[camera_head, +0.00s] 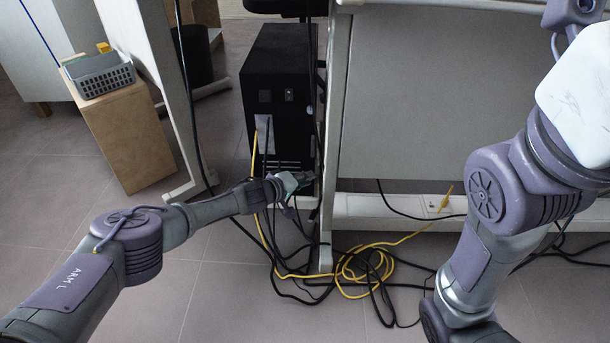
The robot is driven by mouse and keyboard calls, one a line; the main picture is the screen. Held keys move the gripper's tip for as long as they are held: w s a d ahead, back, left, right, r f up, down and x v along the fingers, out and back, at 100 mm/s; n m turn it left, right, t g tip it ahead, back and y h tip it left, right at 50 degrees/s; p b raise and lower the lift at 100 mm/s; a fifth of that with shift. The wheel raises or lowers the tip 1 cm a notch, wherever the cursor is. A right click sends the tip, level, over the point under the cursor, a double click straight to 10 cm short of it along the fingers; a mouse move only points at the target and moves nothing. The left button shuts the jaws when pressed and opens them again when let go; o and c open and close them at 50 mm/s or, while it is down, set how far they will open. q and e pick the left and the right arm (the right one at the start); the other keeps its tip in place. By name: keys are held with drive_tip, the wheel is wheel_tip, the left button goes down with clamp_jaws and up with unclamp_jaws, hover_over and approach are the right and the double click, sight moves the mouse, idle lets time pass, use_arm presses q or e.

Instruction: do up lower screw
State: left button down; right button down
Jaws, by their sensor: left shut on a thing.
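A black computer tower (277,85) stands under the desk with its back panel of ports and cables facing me. My left gripper (303,180) is at the tower's lower right corner. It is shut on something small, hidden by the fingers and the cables. I cannot make out the lower screw itself at this size. My right arm comes in from the right, and its gripper is out of view.
Yellow (352,272) and black cables lie tangled on the floor below my left gripper. A grey basket (100,75) sits on a wooden box (126,138) at left. The floor at front left is clear.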

use_arm(q)
drive_tip(key=c, duration=1.1)
unclamp_jaws()
drive_tip(key=v, duration=1.2)
